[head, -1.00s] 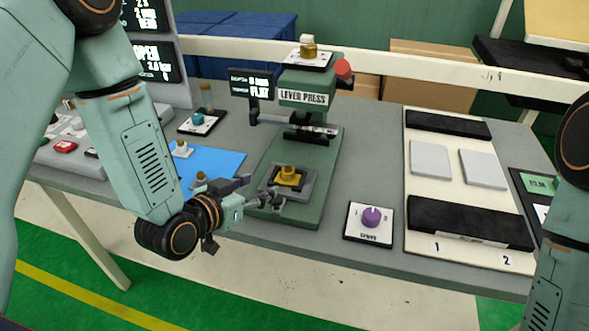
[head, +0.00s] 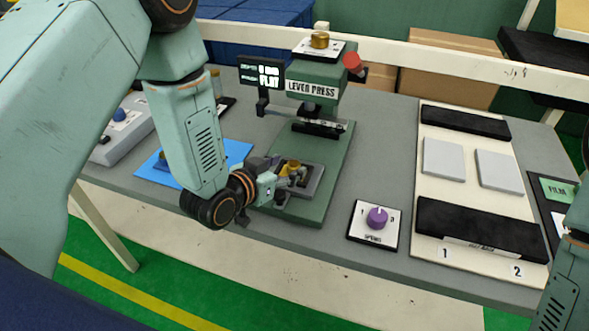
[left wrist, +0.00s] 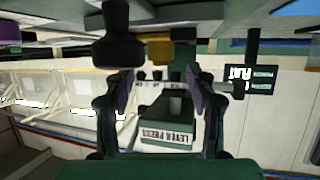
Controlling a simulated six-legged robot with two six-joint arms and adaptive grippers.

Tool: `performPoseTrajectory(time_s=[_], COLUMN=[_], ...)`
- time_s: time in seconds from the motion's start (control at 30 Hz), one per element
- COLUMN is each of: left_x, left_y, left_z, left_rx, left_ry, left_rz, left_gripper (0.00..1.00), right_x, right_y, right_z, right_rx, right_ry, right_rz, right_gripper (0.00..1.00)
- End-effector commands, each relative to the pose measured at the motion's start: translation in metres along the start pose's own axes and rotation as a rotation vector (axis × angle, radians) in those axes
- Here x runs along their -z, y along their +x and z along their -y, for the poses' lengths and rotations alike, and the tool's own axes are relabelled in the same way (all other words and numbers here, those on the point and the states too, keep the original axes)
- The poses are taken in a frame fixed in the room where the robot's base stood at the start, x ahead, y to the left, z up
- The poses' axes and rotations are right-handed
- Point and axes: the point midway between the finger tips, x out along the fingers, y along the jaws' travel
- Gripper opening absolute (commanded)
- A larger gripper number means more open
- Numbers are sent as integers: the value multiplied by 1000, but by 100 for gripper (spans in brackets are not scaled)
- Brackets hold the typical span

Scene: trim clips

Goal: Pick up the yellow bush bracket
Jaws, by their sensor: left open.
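The yellow bush bracket (head: 292,167) sits in the grey fixture (head: 313,181) on the green base of the lever press, partly hidden by my left gripper. My left gripper (head: 284,181) is open, with its fingers close to the near left side of the bracket. Contact cannot be told. In the left wrist view, which looks upside down, the two fingers of my left gripper (left wrist: 152,78) stand apart, with a yellow block (left wrist: 160,49), apparently the bracket, beyond and between them. My right gripper is out of view; only part of that arm shows at the right edge.
The lever press (head: 312,88) with its red knob (head: 353,63) rises behind the fixture. A small display (head: 261,74) stands to its left. A purple dial (head: 377,217) is on the right, beside a cream board (head: 429,194). A blue mat (head: 237,150) lies left, partly behind my arm.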

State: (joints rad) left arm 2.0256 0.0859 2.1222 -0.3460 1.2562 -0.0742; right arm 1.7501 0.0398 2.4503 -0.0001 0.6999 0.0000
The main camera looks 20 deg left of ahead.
Motion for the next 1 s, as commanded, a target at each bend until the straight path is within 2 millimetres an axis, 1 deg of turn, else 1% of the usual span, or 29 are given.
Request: performPoseTrajectory(time_s=[0.03, 0.1, 0.2, 0.47, 0.57, 1.0], left_x=[0, 0, 1, 2, 2, 1], left_y=[8, 16, 24, 28, 28, 28], left_z=[-2, -1, -1, -1, -1, -1], left_rx=[-2, -1, 0, 0, 0, 0], left_ry=[4, 2, 1, 0, 0, 0], left_rz=[-1, -1, 0, -1, -1, 0], left_gripper=[56, 56, 56, 56, 50, 12], right_x=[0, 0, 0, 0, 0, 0], right_y=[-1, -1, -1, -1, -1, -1], right_z=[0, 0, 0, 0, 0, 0], right_rx=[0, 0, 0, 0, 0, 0], right_ry=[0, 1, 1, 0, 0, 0], right_rz=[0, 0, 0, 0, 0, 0], right_gripper=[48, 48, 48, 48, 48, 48])
